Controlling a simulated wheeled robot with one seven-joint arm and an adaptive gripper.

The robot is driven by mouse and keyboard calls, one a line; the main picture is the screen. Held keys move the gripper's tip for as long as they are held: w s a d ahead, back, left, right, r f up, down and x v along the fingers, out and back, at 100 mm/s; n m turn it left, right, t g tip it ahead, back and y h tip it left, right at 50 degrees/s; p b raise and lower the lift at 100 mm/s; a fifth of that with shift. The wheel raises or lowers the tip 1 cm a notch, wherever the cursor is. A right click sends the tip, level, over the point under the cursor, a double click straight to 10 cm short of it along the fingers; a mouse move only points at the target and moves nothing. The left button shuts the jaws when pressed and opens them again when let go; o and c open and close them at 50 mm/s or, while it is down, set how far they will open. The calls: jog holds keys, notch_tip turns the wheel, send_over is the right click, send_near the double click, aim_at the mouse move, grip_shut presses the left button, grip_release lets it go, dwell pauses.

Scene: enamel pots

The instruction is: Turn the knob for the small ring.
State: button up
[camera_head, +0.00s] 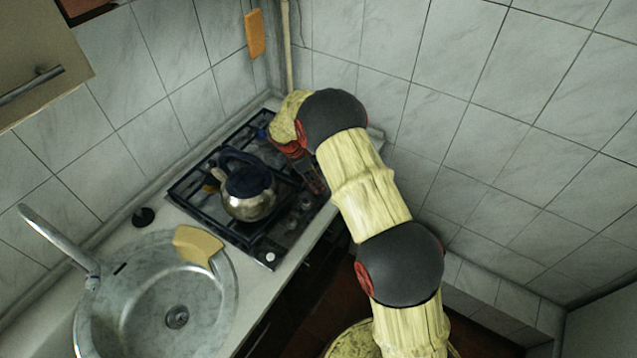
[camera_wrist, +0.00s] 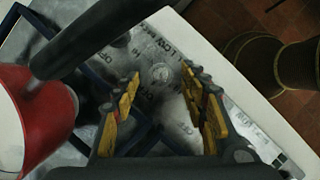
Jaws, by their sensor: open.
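The gas hob (camera_head: 264,262) has a steel top with dark grates, and small round knobs (camera_head: 306,203) run along its front edge. My gripper (camera_head: 316,184) is over the hob's right end, partly hidden by my own wrist. In the wrist view my gripper (camera_wrist: 162,82) is open, its yellow-padded fingers apart above the marked control panel (camera_wrist: 148,45). A small round knob (camera_wrist: 160,71) shows between the fingertips, with a visible gap to each finger. I cannot tell which ring it serves, or whether the fingers reach down to it.
A steel kettle (camera_head: 248,203) with a dark handle stands on the grate left of my gripper. A red-and-white rounded thing (camera_wrist: 45,120) is close on the left in the wrist view. Tiled walls rise behind.

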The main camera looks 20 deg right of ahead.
jog(key=v, duration=1)
jog(key=shift+a, duration=0.1)
jog(key=s+a+f+m+g+y, duration=0.1)
jog(key=s+a+m, duration=0.1)
jog(key=s+m, duration=0.5)
jog(key=s+r+m+t+y+b, duration=0.1)
jog(key=s+r+m+t+b, duration=0.1)
jog(key=s+r, duration=0.5)
jog(key=s+d+r+m+t+y+b, duration=0.1)
jog(key=s+r+m, duration=0.3)
jog(key=s, duration=1)
jog(key=s+r+m+t+y+b, duration=0.1)
jog(key=s+r+m+t+b, duration=0.2)
jog(key=s+r, duration=0.6)
jog(key=shift+s+d+r+m+t+b, duration=0.15)
jog(key=shift+s+r+m+t+b, duration=0.15)
jog(key=shift+s+t+b, duration=0.55)
